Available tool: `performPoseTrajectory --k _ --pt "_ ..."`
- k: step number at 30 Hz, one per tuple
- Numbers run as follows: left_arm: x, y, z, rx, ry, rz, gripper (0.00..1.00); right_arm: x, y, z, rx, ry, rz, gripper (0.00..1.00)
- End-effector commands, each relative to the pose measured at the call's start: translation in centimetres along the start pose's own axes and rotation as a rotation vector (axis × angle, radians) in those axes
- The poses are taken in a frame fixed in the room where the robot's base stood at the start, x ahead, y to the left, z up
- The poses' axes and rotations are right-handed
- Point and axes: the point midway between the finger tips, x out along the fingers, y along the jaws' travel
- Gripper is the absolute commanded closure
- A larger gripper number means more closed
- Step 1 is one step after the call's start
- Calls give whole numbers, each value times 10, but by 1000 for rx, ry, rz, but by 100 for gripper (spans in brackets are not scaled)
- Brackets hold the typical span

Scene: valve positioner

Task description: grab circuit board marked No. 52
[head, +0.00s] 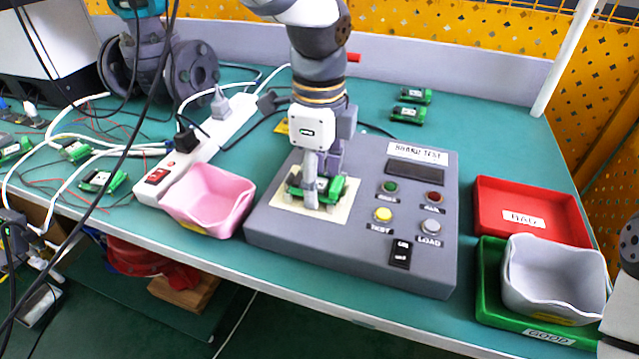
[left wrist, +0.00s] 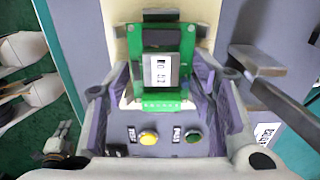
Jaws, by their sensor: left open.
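A green circuit board (head: 335,187) lies on the pale pad (head: 344,212) of the grey test box (head: 300,247). In the left wrist view the board (left wrist: 160,70) carries a white label whose small print I cannot read with certainty. My left gripper (head: 322,190) points down over this board and hides part of it. In the left wrist view the open fingers of my left gripper (left wrist: 163,84) stand on either side of the board. I cannot tell whether they touch it. My right gripper is not in view.
More green boards lie at the back (head: 408,113) and the left (head: 103,181). A pink bin (head: 207,200) and power strip (head: 190,160) stand left of the box. A red BAD tray (head: 530,205) and green GOOD tray (head: 488,280) with a grey bin (head: 553,280) stand right.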

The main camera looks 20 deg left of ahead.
Motion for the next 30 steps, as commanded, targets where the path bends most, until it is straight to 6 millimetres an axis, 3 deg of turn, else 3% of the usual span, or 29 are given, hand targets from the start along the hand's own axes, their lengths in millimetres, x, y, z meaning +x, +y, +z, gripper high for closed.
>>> performPoseTrajectory --k 6,10,20,26,30 --pt "0 0 0 0 0 -3 52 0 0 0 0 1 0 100" --pt "0 0 0 0 0 -3 82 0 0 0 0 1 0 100" --pt "-3 -1 0 -1 1 -4 82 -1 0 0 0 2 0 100" --pt "-37 0 0 0 2 -9 82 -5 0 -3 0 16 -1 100" --pt "-81 33 -8 2 0 -21 82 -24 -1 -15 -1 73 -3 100"
